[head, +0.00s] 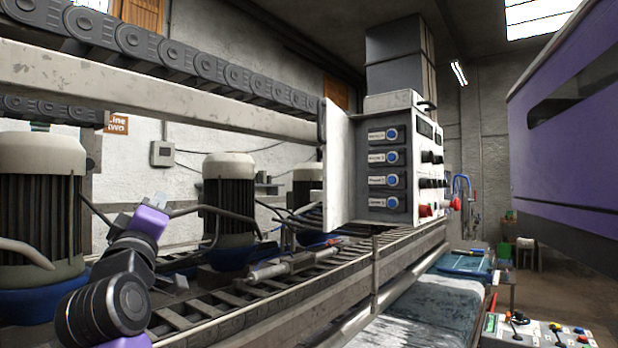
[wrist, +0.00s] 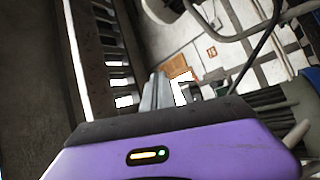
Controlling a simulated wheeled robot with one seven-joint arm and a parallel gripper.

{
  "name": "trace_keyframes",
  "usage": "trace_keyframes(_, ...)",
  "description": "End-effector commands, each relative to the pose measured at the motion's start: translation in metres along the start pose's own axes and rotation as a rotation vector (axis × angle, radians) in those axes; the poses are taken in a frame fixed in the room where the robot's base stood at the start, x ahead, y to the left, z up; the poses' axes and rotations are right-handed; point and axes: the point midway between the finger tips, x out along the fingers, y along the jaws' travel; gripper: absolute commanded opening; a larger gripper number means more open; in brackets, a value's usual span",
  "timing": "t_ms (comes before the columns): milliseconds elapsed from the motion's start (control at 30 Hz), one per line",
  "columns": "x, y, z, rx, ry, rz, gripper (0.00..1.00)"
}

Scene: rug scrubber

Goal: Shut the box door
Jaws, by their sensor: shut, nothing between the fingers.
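The control box (head: 393,165) is a pale grey box with blue buttons on its front, mounted on the machine rail right of centre in the head view. Its door appears to be the plain whitish panel (head: 338,165) at the box's left edge, standing out at an angle from the button face, so it is open. My arm is low at the left of the head view, well apart from the door.
A horizontal beam with a chain (head: 180,60) runs above. A purple machine (head: 570,140) is at the right, with a button console (head: 540,328) below it.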

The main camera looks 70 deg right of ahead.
Motion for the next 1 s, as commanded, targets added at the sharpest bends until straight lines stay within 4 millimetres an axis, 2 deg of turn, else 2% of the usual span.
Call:
trace_keyframes(33, 0.015, 0.027, 0.003, -0.040, -0.062, 0.031, 0.00)
trace_keyframes(200, 0.045, 0.109, 0.031, -0.223, -0.338, 0.072, 0.00)
trace_keyframes(300, 0.046, 0.150, 0.056, -0.345, -0.537, 0.048, 0.00)
trace_keyframes(367, 0.039, 0.167, 0.074, -0.429, -0.669, 0.005, 0.00)
trace_keyframes(500, 0.014, 0.171, 0.103, -0.585, -0.876, -0.116, 0.00)
trace_keyframes(633, 0.000, 0.166, 0.115, -0.657, -0.950, -0.193, 0.00)
trace_keyframes(833, 0.008, 0.168, 0.130, -0.673, -0.959, -0.211, 0.00)
trace_keyframes(1000, 0.026, 0.173, 0.155, -0.672, -0.959, -0.209, 0.00)
